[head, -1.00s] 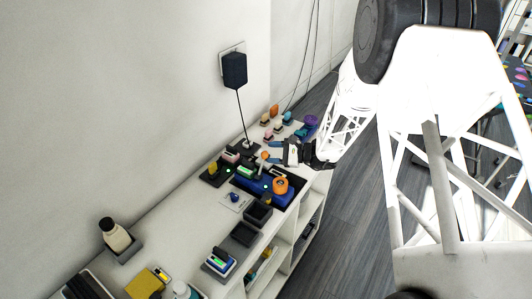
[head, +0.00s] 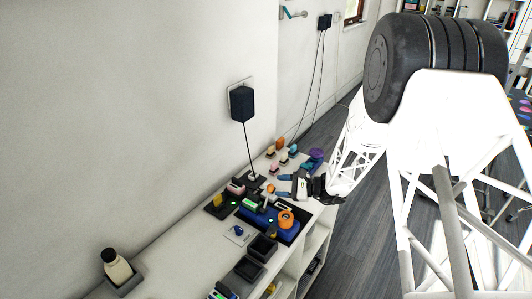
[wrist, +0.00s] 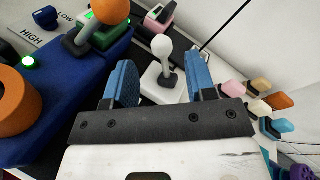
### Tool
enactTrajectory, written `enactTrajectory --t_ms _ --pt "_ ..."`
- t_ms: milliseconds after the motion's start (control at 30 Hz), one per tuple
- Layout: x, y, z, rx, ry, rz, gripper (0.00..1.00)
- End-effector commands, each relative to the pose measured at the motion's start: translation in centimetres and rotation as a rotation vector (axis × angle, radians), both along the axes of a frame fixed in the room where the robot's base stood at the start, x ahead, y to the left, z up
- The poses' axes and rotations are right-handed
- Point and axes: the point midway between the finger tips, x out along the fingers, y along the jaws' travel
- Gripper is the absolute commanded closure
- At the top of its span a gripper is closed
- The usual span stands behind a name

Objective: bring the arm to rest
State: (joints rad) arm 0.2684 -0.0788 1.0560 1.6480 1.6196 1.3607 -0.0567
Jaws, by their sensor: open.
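My gripper (head: 284,186) is over the far part of the white shelf top, reaching in from the right. In the wrist view its two blue fingers (wrist: 162,88) stand wide apart with nothing held between them. A small white stand with a pale rounded top (wrist: 162,48) shows just beyond the gap between the fingertips. I cannot tell how far it is from them. My white lattice arm fills the right side of the head view.
A blue base (head: 260,217) with an orange ring (head: 285,218) lies near the gripper. Several coloured handled items (wrist: 262,105) stand to its right in the wrist view. Dark trays (head: 262,247) sit nearer. A black wall plug (head: 242,103) has a hanging cord. Floor (head: 345,230) is open beside the shelf.

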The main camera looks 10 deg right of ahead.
Motion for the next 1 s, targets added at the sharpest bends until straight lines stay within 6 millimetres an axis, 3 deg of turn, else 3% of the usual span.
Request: enactTrajectory --t_ms 267,467,667,1000 --pt "-0.7 -0.1 0.9 -0.034 0.007 0.028 0.49" --pt "-2.8 0.3 3.5 -0.133 0.014 0.113 0.49" --pt "-6.8 2.5 8.8 -0.299 -0.032 0.268 0.49" --pt "-16.5 4.8 17.2 -0.66 -0.155 0.543 0.49"
